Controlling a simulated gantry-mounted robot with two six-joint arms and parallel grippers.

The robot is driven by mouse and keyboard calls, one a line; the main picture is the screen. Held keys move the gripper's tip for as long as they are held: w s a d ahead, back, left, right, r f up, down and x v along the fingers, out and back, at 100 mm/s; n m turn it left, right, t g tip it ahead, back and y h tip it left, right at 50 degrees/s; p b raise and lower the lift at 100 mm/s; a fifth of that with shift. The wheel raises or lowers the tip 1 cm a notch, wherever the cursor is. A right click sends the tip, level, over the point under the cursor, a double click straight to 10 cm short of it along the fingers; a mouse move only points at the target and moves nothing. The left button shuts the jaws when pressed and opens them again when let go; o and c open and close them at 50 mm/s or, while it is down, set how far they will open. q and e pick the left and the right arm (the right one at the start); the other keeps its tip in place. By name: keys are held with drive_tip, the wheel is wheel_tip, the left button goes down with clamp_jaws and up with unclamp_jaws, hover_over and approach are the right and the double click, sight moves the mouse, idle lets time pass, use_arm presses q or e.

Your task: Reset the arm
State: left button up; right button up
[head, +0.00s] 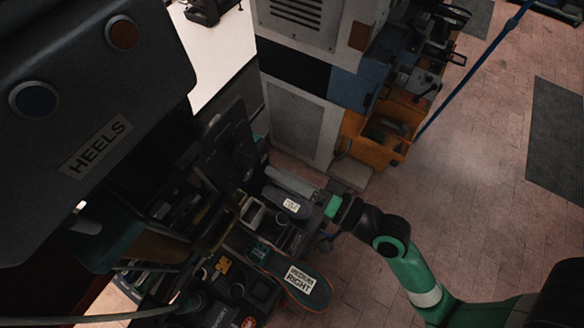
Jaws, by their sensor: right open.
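My right arm (411,272), green and black, comes in from the lower right. Its gripper (326,224) is open beside the right edge of the heel press's work area. Its fingers are small and dark here, and I see nothing held between them. My left gripper does not show. The heel press, a large dark machine with a "HEELS" label (96,146), fills the left side. A dark sole-shaped piece labelled "RIGHT" (302,283) lies below the gripper, apart from it. Another dark piece with a white label (291,205) lies to the gripper's left.
An orange bin (383,135) and a grey cabinet (299,122) stand behind the work area. A blue pole (471,73) slants across the upper right. The tiled floor (480,175) on the right is mostly clear, with a dark mat (558,140) at the edge.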

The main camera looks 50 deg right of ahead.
drive_tip(key=shift+v, duration=0.95)
